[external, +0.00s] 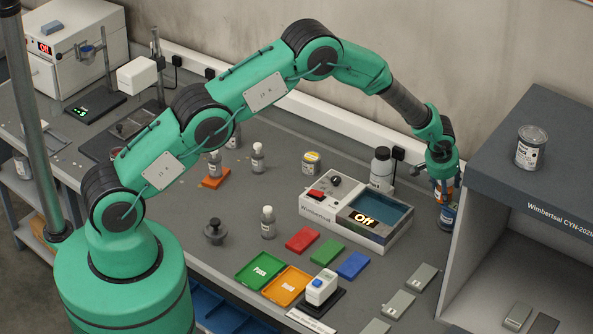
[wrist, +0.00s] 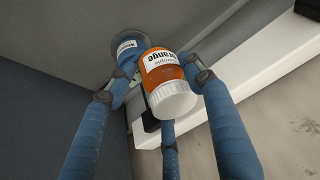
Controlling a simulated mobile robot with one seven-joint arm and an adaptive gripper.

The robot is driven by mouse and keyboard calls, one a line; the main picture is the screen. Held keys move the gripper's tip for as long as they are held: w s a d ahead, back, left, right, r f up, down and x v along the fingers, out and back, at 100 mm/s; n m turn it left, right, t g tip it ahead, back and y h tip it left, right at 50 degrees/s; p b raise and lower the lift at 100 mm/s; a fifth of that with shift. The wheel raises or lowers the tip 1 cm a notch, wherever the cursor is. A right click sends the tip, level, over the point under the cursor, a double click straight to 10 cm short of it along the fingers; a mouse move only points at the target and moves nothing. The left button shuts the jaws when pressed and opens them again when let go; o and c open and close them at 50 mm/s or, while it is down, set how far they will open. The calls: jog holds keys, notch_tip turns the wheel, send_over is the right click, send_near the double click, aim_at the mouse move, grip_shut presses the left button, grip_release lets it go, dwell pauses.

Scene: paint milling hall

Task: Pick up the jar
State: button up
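The jar (wrist: 160,72) is orange with a white lid and a white label reading "orange". In the wrist view it sits between the blue fingers of my gripper (wrist: 156,72), its lid toward the camera. The side fingertips are close against its sides, but I cannot tell whether they press on it. In the external view, my gripper (external: 444,184) points down at the right of the bench, and a strip of the orange jar (external: 441,190) shows under it. Whether the jar's base touches the bench is hidden.
A dark blue labelled container (external: 447,216) stands beside the jar; its label also shows in the wrist view (wrist: 127,46). A grey cabinet (external: 535,190) rises close on the right.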

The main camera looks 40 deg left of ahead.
jog(key=shift+c, duration=0.7)
jog(key=shift+r, duration=0.15)
jog(key=shift+r+b, duration=0.35)
jog(key=shift+r, duration=1.35)
jog(key=s+a+r+b, duration=0.1)
jog(key=s+a+b, duration=0.3)
jog(key=s, duration=1)
jog(key=shift+s+a+r, duration=0.15)
jog(key=shift+s+a, duration=0.15)
jog(key=shift+a, duration=0.95)
jog(key=shift+d, duration=0.1)
